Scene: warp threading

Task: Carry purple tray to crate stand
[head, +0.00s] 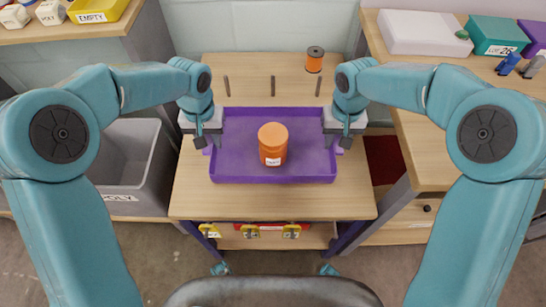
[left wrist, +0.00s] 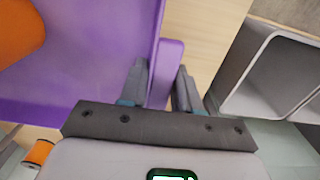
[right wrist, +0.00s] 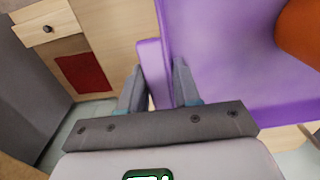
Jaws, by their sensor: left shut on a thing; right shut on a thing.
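The purple tray (head: 230,169) is over the wooden table in the head view, with an orange lidded jar (head: 273,150) standing upright in it. My left gripper (head: 207,145) is shut on the tray's left handle; the left wrist view shows the purple handle (left wrist: 166,75) between the fingers. My right gripper (head: 341,144) is shut on the right handle; the right wrist view shows that handle (right wrist: 153,75) between the fingers. I cannot tell whether the tray touches the table. No stand labelled for crates can be made out.
The wooden table (head: 195,190) has an orange spool (head: 314,60) and several dark pegs (head: 273,86) at its back. A grey bin (head: 128,185) stands at left. A right-hand bench (head: 425,150) holds a white box (head: 420,32) and a teal box (head: 495,36). A yellow tray (head: 97,10) is at upper left.

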